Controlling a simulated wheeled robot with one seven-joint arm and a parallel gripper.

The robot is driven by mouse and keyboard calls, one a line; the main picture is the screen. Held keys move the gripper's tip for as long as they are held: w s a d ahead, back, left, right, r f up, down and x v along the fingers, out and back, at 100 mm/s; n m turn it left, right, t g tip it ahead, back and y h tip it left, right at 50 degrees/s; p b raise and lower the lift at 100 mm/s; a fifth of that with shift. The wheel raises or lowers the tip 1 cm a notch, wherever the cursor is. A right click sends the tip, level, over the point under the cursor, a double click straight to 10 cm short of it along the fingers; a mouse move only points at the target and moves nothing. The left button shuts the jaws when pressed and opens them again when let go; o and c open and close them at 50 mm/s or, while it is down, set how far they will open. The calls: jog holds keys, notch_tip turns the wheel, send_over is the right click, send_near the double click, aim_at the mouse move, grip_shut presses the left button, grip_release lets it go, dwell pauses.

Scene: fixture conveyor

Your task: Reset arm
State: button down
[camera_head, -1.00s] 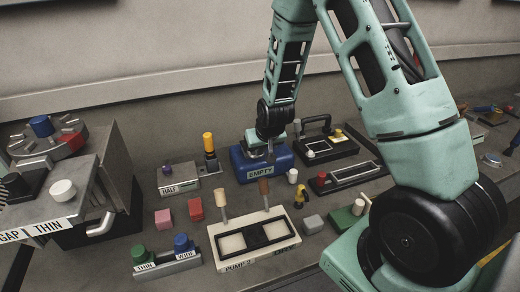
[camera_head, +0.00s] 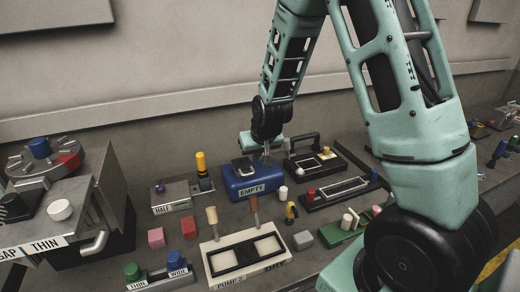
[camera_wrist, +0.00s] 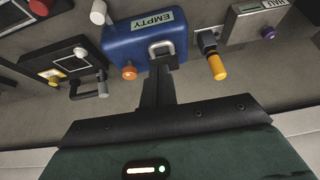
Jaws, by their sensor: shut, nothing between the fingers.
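My arm reaches over the bench, and my gripper (camera_head: 266,157) is behind and above the blue box labelled EMPTY (camera_head: 237,189). In the wrist view the narrow dark fingers of my gripper (camera_wrist: 162,68) are together, with nothing between them. Their tips appear close to the metal loop on the blue box (camera_wrist: 120,45); I cannot tell whether they touch it. In the head view the fingertips are small and partly hidden by the wrist.
A HALF block (camera_head: 168,190) and a yellow-topped post (camera_head: 201,163) are left of the box. Black-framed fixtures (camera_head: 340,190) lie right.

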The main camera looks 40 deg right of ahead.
jog(key=shift+b+v, duration=0.3)
jog(key=shift+v, duration=2.35)
